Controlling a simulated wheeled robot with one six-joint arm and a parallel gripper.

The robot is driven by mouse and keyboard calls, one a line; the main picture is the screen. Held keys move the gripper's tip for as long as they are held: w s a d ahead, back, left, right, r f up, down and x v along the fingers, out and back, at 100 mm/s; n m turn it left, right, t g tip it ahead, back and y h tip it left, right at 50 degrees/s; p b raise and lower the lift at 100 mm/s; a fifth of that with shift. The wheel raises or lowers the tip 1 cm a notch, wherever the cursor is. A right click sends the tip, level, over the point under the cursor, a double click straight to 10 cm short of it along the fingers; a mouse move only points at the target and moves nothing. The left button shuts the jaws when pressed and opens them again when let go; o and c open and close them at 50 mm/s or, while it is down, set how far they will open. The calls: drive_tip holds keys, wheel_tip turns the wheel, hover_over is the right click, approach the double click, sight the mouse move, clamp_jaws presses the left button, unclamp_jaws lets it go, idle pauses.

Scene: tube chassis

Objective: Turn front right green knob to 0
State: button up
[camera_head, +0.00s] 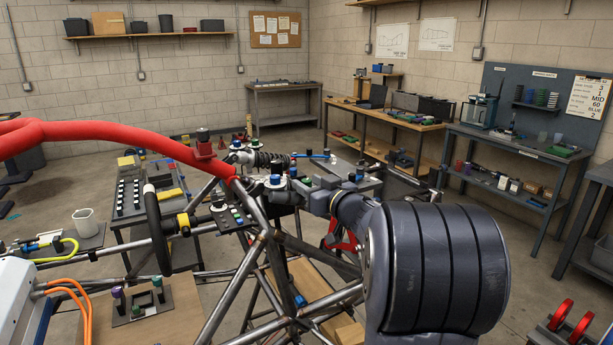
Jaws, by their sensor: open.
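The tube chassis (228,285) of bare metal tubes stands in the middle, with a red tube (110,135) running in from the left. Around its top joint sit two white round dials with blue caps, one at the back (236,146) and one nearer (274,181). Small green spots show beside them, too small to tell as knobs or to read a setting.
A black steering wheel (157,230) stands left of the frame. A tray table (150,190) with knobs and parts lies behind it. Workbenches (530,150) line the right wall. Open floor lies behind the chassis.

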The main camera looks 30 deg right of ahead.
drive_tip(key=shift+w+a, duration=0.15)
drive_tip(key=shift+w, duration=0.65)
drive_tip(key=shift+c, duration=0.2)
clamp_jaws()
